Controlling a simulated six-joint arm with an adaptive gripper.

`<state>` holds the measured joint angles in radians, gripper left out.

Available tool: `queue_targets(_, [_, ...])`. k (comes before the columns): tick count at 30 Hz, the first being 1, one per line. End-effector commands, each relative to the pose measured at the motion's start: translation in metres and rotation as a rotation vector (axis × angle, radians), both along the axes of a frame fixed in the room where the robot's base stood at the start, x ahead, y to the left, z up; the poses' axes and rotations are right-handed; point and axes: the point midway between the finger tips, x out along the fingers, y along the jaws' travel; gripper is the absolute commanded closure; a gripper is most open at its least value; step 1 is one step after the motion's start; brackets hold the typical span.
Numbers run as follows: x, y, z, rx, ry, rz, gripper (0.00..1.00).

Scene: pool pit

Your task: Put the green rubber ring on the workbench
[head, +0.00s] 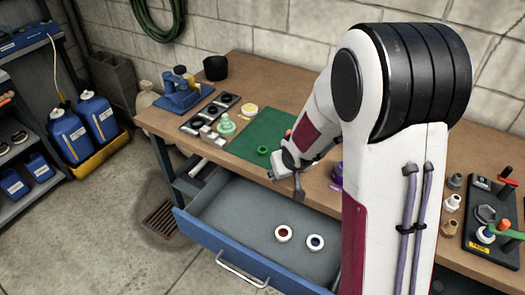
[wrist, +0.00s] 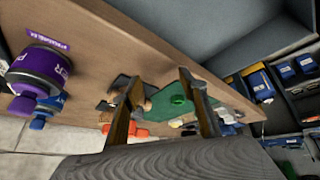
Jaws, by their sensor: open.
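A small green ring (head: 263,150) lies flat on or at the edge of the green mat (head: 268,128), near the front of the wooden workbench (head: 170,121). My gripper (head: 286,182) is above the bench's front edge, a little right of and nearer than the ring, and apart from it. In the wrist view my gripper (wrist: 160,78) has its two fingers spread, with nothing held between them. The green mat (wrist: 178,104) shows beyond and between the fingers there; the ring is hard to tell from it. My arm hides part of the bench.
The blue drawer (head: 235,262) stands open below, holding a red-centred ring (head: 283,233) and a blue-centred ring (head: 315,242). A purple bottle (head: 337,171) stands right of my gripper. A pale green object (head: 226,125) and black tray (head: 208,112) lie left of the mat.

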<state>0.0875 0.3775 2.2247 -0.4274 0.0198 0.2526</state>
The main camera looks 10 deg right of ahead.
Motion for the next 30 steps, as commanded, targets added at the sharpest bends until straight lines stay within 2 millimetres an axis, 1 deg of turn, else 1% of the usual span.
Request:
queue_targets(1, [0.012,0.004,0.000,0.013,-0.036,0.012,0.57])
queue_targets(2, [0.020,0.007,0.003,0.021,-0.062,0.019,0.57])
queue_targets(4, [0.036,0.013,0.013,0.040,-0.123,0.034,0.57])
queue_targets(6, [0.049,0.019,0.024,0.060,-0.177,0.045,0.57])
queue_targets(9, [0.060,0.026,0.034,0.084,-0.229,0.055,0.57])
queue_targets(15, [0.067,0.031,0.041,0.113,-0.266,0.047,0.57])
queue_targets(25, [0.067,0.030,0.040,0.115,-0.265,0.044,0.57])
queue_targets(30, [0.071,0.031,0.036,0.114,-0.263,0.045,0.57])
